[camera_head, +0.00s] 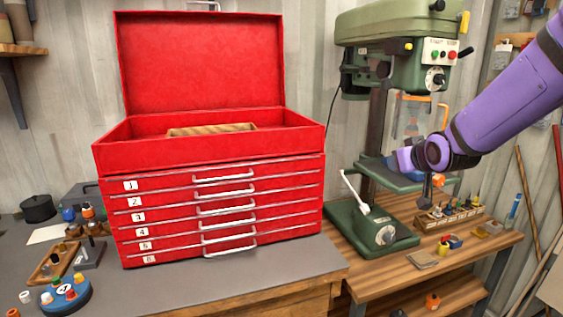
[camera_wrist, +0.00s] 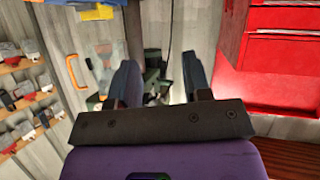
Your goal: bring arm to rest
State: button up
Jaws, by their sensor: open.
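My purple arm reaches in from the right side of the head view. My gripper (camera_head: 426,190) hangs over the wooden bench at the right, in front of the green drill press (camera_head: 408,68). In the wrist view my gripper (camera_wrist: 162,85) shows two dark fingers spread apart with nothing between them. It is open and empty. The drill press base and column show partly behind the fingers there, blurred and dark.
A red tool chest (camera_head: 210,155) with an open lid and several numbered drawers stands on the grey bench (camera_head: 280,275) at the left. A tool rack (camera_head: 450,217) and small items lie on the wooden bench (camera_head: 385,262) below my gripper. The chest also shows in the wrist view (camera_wrist: 275,70).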

jog(key=s+r+m+g, duration=0.1)
jog(key=s+r+g, duration=0.1)
jog(key=s, duration=1.5)
jog(key=s+r+m+g, duration=0.1)
jog(key=s+g, duration=0.4)
jog(key=s, duration=1.2)
jog(key=shift+s+d+r+h, duration=0.2)
jog(key=shift+r+h, duration=0.1)
jog(key=shift+r, duration=0.3)
jog(key=shift+c, duration=0.4)
